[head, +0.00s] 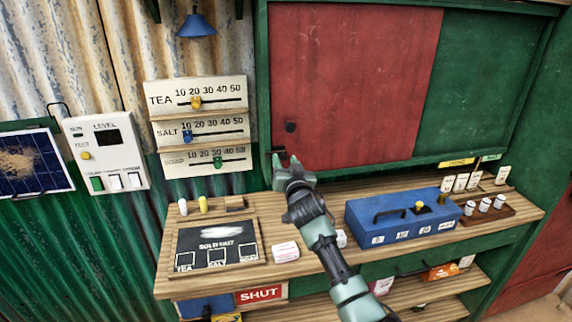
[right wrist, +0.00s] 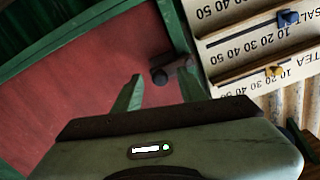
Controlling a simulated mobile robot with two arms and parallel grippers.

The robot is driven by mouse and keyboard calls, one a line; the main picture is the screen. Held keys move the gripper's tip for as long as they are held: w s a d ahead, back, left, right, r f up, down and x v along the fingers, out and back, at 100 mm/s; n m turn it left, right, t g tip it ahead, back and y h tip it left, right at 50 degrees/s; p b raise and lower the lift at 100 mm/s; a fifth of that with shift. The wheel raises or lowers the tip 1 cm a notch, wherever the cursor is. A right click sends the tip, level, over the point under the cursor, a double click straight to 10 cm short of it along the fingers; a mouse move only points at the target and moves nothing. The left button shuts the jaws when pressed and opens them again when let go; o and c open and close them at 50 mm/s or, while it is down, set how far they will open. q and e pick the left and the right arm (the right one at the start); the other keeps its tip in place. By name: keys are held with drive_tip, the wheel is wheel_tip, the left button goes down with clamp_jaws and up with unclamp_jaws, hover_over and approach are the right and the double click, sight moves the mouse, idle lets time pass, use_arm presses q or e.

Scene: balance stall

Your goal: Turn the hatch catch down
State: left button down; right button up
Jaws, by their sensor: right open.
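The hatch is a red panel (head: 350,85) in a green frame. A small dark catch (head: 278,152) is at its lower left corner, partly hidden by my right gripper (head: 288,160). In the right wrist view, which is turned roughly upside down, the catch (right wrist: 160,76) is a short dark bar with a rounded end, near the frame edge. It lies roughly level across the edge. My right gripper (right wrist: 159,76) is open, with its fingertips on either side of the catch. I cannot tell whether they touch it. My left gripper is not in view.
A round dark knob (head: 290,127) sits on the red panel above the catch. Scale boards with sliders (head: 197,101) hang left of the frame. Below is a wooden counter (head: 300,262) with a blue cash box (head: 400,222) and a sold-out board (head: 215,245).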

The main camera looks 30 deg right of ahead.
drive_tip(key=b+v, duration=0.1)
drive_tip(key=v, duration=0.6)
drive_tip(key=shift+s+b, duration=0.3)
drive_tip(key=shift+s, duration=0.1)
drive_tip(key=shift+a, duration=0.1)
